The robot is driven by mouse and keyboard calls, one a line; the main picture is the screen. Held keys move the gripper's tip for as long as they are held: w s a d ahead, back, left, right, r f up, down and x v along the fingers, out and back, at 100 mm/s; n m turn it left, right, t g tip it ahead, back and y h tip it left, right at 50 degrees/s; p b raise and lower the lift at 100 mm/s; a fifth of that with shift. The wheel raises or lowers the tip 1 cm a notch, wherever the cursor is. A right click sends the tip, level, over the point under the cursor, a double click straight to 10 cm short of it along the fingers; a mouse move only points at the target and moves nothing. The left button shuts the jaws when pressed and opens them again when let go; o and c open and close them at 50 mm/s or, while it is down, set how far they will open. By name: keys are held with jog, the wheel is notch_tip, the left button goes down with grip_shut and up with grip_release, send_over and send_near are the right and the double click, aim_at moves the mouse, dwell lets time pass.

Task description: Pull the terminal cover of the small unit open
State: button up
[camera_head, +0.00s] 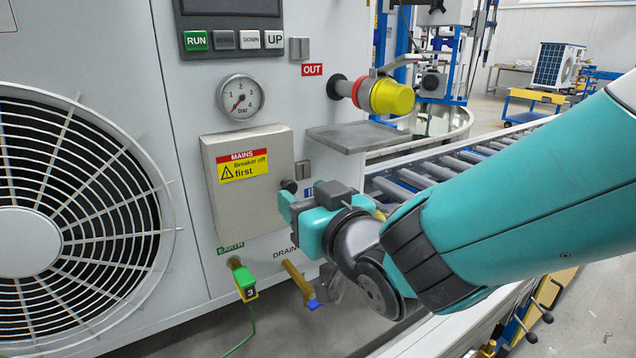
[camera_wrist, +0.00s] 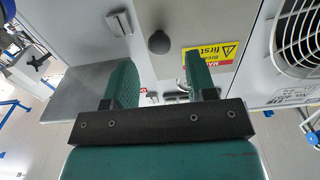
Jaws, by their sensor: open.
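The terminal cover (camera_head: 222,150) is a light grey box-shaped door on the unit's front, with a red MAINS label and a yellow breaker warning. It appears shut against the panel. A dark round knob (camera_head: 289,186) sits at its right edge. My gripper (camera_head: 289,208) is just right of and below the knob in the head view, with its teal fingers towards the panel. In the wrist view the knob (camera_wrist: 159,42) shows beyond the gap between my open fingers (camera_wrist: 161,82), with nothing held. The warning label (camera_wrist: 210,54) is partly hidden by one finger.
A grey shelf (camera_head: 355,136) juts out above my gripper, below a yellow-capped OUT fitting (camera_head: 388,96). A green earth clamp (camera_head: 243,279) and a drain valve (camera_head: 300,282) stick out below the cover. A large fan grille (camera_head: 85,215) is at left, a roller conveyor (camera_head: 440,170) behind my arm.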

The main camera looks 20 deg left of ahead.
aim_at(291, 188)
jog(key=shift+x, duration=1.7)
grip_shut()
